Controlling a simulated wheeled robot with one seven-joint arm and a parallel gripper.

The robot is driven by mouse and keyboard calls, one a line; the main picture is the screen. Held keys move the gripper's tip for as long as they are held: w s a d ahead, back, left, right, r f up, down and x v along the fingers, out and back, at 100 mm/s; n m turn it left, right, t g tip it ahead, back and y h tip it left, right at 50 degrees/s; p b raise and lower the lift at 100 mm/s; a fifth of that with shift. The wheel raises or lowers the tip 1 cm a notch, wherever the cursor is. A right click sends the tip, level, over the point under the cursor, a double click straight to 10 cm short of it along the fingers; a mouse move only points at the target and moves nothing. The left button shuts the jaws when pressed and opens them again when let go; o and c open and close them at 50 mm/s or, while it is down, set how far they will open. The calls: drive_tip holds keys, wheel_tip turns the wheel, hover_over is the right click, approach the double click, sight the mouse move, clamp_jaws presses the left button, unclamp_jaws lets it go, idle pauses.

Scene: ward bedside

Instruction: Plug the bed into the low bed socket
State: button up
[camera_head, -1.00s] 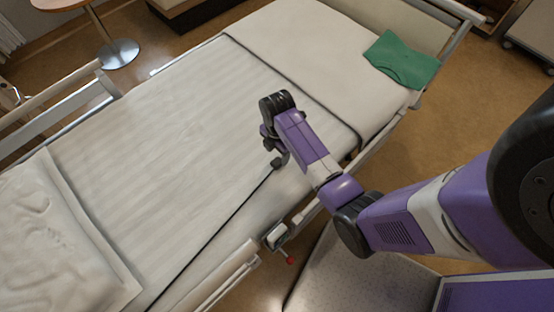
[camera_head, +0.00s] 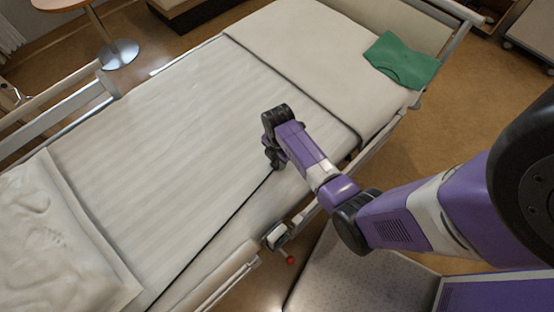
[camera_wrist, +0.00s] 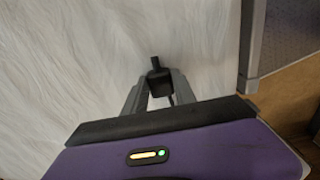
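The black plug (camera_wrist: 158,84) lies on the pale bed cover, between the tips of my gripper's grey fingers (camera_wrist: 160,88) in the wrist view. The fingers stand close on either side of it; I cannot tell whether they touch it. In the head view my gripper (camera_head: 273,158) is low over the near side of the bed (camera_head: 150,145) and hides the plug. The plug's dark cable (camera_head: 215,236) runs over the cover towards the lower left. I cannot make out the low bed socket.
A green folded cloth (camera_head: 400,60) lies at the far end. A pillow (camera_head: 55,245) lies at lower left. Mid-bed is clear.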

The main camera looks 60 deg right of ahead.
sight(277, 161)
clamp_jaws()
drive_tip(key=shift+r, duration=0.1)
wheel_tip(277, 161, up, 20)
drive_tip(key=shift+p, duration=0.4)
drive_tip(key=shift+a, duration=0.1)
drive_tip(key=w+a+f+m, duration=0.1)
drive_tip(key=w+a+m, duration=0.3)
drive_tip(key=a+m, duration=0.3)
drive_tip(key=w+a+f+m, duration=0.1)
drive_tip(key=w+a+m, duration=0.3)
drive_tip(key=a+m, duration=0.3)
drive_tip(key=a, duration=0.5)
drive_tip(key=shift+w+a+f+m, duration=0.15)
drive_tip(key=shift+w+f+m, duration=0.15)
drive_tip(key=shift+m, duration=0.1)
drive_tip(key=shift+r, duration=0.15)
